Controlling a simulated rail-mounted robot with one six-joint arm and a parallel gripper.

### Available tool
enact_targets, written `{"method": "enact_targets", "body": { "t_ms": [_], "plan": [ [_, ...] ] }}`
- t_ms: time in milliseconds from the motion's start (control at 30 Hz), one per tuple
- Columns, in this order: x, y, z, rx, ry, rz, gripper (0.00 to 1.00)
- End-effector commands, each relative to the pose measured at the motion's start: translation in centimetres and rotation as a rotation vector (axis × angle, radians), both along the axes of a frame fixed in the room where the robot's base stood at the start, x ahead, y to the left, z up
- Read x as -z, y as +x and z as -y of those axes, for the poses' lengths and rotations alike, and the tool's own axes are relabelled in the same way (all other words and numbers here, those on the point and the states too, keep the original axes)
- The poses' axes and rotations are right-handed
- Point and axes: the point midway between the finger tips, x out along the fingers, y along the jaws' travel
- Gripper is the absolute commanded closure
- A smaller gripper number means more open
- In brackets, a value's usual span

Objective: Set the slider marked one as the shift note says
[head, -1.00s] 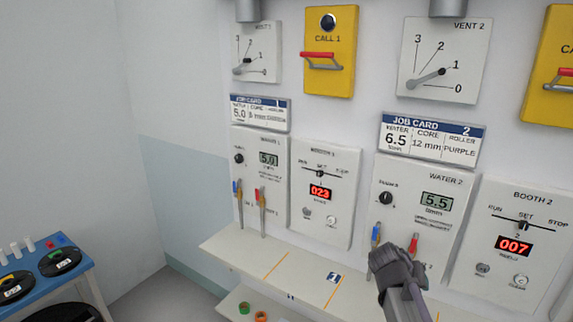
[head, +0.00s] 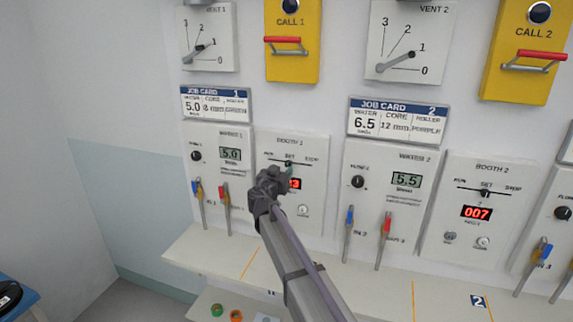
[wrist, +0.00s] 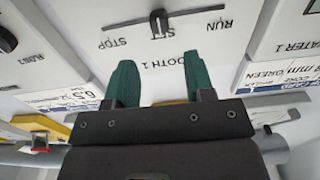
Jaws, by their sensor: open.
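The booth 1 panel (head: 322,150) carries a slider knob (head: 289,163) on a horizontal track marked RUN, SET and STOP. The dark knob stands at SET; in the wrist view the knob (wrist: 158,22) shows upside down above the SET mark. My gripper (head: 284,174) is in front of this panel and covers part of its red display, leaving a 3 readable. In the wrist view my gripper (wrist: 161,82) has its green fingers apart with nothing between them; the knob is beyond the fingertips, roughly in line with the gap. No shift note is readable in these frames.
Job card 1 (head: 216,103) hangs at the left above the water 1 panel (head: 222,140) with blue and red levers. Yellow call 1 (head: 292,65) with a red handle is above booth 1. The booth 2 panel (head: 488,165) is to the right. A shelf (head: 215,250) runs below.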

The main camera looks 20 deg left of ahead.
Motion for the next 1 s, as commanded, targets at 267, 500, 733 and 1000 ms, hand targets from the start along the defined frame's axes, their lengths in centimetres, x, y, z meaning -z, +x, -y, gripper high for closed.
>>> {"method": "enact_targets", "body": {
  "t_ms": [267,500,733,1000],
  "plan": [
    [0.0,6.3,-0.4,0.002,0.000,0.000,0.51],
    [0.0,6.9,-0.3,0.001,-0.001,-0.001,0.51],
    [0.0,6.9,-0.3,0.001,-0.001,-0.001,0.67],
    [0.0,6.9,-0.3,0.001,-0.001,-0.001,0.93]
  ]
}}
